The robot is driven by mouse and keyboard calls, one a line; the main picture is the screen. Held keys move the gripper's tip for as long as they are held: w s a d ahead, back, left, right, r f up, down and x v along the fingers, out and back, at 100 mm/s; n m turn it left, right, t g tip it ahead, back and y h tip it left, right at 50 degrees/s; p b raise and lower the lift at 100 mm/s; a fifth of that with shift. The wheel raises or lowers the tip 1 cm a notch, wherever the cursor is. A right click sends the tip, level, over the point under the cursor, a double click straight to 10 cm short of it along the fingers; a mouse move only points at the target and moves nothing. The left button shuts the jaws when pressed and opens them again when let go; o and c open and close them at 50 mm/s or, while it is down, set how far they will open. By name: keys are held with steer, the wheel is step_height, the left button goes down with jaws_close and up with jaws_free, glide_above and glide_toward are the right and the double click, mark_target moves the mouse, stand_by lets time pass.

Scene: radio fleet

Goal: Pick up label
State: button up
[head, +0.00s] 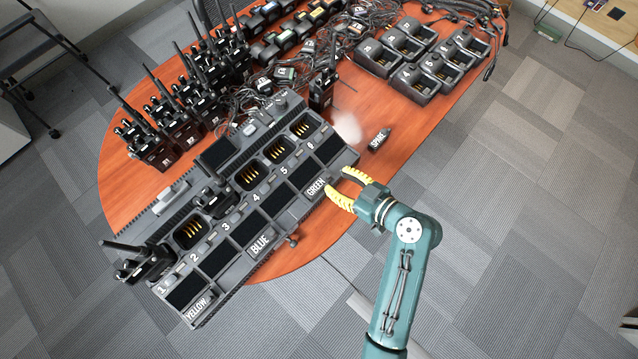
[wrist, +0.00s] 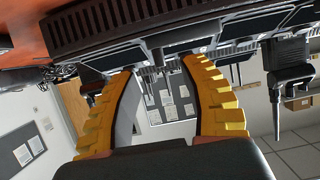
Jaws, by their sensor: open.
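A small dark label reading SPARE (head: 378,140) lies on the wooden table to the right of the charger bank. My gripper (head: 338,182), with yellow ribbed fingers, is open beside the GREEN plate and below the SPARE label in the head view. In the wrist view the open fingers (wrist: 158,72) have nothing held between them. Their tips overlap the charger's dark edge in that view; I cannot tell if they touch. No label lettering is readable there.
The dark charger bank (head: 213,263) has numbered slots, some holding radios. Several radios (head: 160,148) stand at the left. Single chargers (head: 405,50) and tangled cables (head: 318,50) fill the back. Bare table (head: 405,125) surrounds the SPARE label's right side.

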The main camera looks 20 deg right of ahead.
mark_target(327, 175)
steer(key=x, duration=0.4)
steer(key=shift+w+a+r+b, duration=0.1)
steer(key=shift+r+b, duration=0.1)
steer(key=shift+b, duration=0.1)
steer(key=shift+c, duration=0.4)
jaws_close()
